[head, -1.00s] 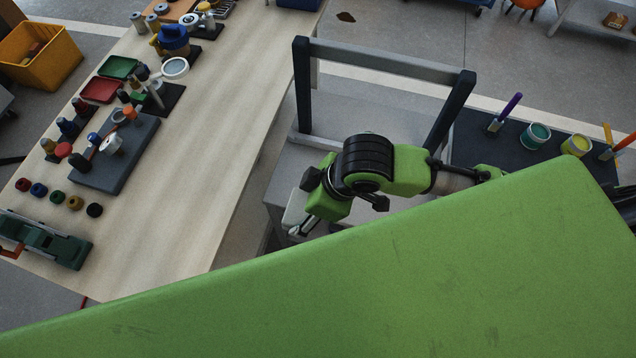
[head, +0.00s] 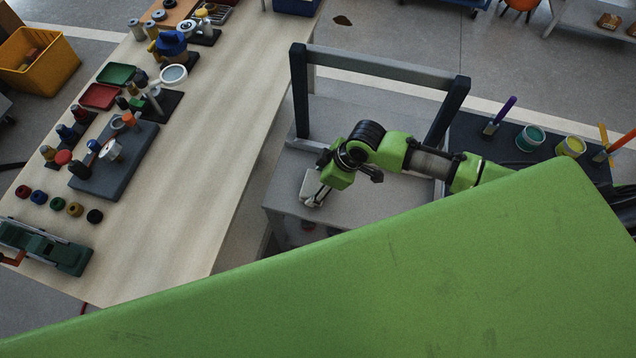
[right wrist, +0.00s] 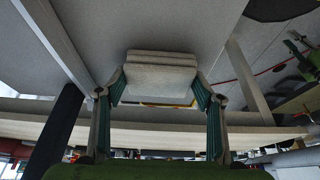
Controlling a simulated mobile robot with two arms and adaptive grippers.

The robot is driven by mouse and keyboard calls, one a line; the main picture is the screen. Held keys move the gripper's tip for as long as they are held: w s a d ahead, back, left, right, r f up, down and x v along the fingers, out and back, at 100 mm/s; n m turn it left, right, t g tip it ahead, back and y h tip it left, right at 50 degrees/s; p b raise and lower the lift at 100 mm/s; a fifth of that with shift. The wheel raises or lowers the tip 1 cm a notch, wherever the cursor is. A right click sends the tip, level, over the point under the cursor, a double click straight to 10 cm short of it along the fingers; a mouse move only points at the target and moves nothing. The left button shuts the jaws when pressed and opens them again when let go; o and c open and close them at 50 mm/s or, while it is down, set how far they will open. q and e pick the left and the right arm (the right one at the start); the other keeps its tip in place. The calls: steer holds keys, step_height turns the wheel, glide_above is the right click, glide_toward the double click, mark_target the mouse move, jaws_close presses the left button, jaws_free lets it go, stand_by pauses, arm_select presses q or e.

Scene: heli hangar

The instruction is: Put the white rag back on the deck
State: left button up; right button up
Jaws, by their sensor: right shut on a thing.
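The white rag (head: 309,189) is a pale folded pad at the tip of my right gripper (head: 319,195) in the head view. In the right wrist view the folded rag (right wrist: 160,72) sits between the two fingers of the right gripper (right wrist: 160,88), which is shut on it. The rag is over the grey deck (head: 285,200) of the stand, near its front left part. I cannot tell whether it touches the deck.
A dark frame with a grey top bar (head: 385,72) stands behind the deck. A dark mat (head: 478,128) with paint pots and brushes lies to the right. A wooden bench (head: 215,150) with several parts is on the left. My green body panel hides the foreground.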

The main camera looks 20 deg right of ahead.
steer(key=shift+f, duration=0.25)
steer(key=o, duration=1.5)
steer(key=shift+c, duration=0.2)
steer(key=v, duration=1.2)
